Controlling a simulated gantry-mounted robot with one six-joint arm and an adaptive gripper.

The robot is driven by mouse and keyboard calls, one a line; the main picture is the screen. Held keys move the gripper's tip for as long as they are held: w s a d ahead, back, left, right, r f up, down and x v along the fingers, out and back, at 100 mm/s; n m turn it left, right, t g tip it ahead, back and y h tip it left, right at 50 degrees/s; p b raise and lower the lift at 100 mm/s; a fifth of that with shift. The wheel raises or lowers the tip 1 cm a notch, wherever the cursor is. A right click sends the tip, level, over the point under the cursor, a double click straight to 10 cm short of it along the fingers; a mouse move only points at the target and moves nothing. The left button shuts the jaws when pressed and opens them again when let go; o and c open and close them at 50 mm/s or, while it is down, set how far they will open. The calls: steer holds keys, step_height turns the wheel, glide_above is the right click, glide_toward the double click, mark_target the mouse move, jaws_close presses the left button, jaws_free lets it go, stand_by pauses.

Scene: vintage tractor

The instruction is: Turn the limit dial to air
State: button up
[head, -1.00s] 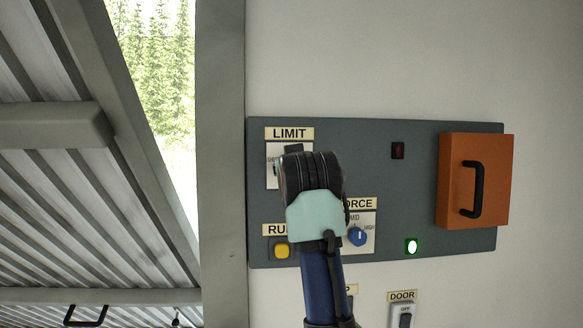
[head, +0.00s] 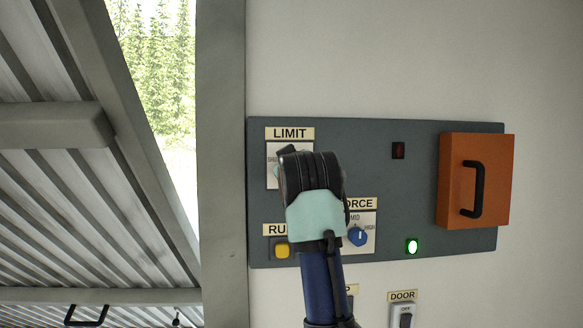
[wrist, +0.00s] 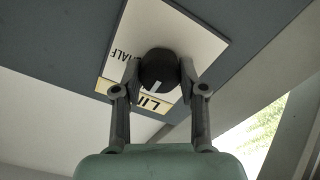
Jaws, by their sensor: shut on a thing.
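The limit dial (wrist: 158,68) is a round black knob with a pale mark, on a white plate (wrist: 190,38). My gripper (wrist: 159,72) is shut on it, one finger on each side, in the wrist view. The dial's pale mark points toward the LIMIT label (wrist: 150,103) there. "HALF" is readable on the plate; an "air" marking cannot be made out. In the head view the LIMIT label (head: 289,134) shows above the plate (head: 273,178), and my gripper and wrist hide the dial.
On the same grey panel (head: 400,190) are a blue force dial (head: 357,237), a yellow button (head: 282,251), a lit green lamp (head: 412,246), a dark red lamp (head: 398,150) and an orange box (head: 450,180) with a black handle. A door switch (head: 404,317) sits below.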

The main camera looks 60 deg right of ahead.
steer(key=o, duration=1.1)
steer(key=shift+o, duration=0.2)
steer(key=shift+a, duration=0.1)
steer(key=v, duration=1.2)
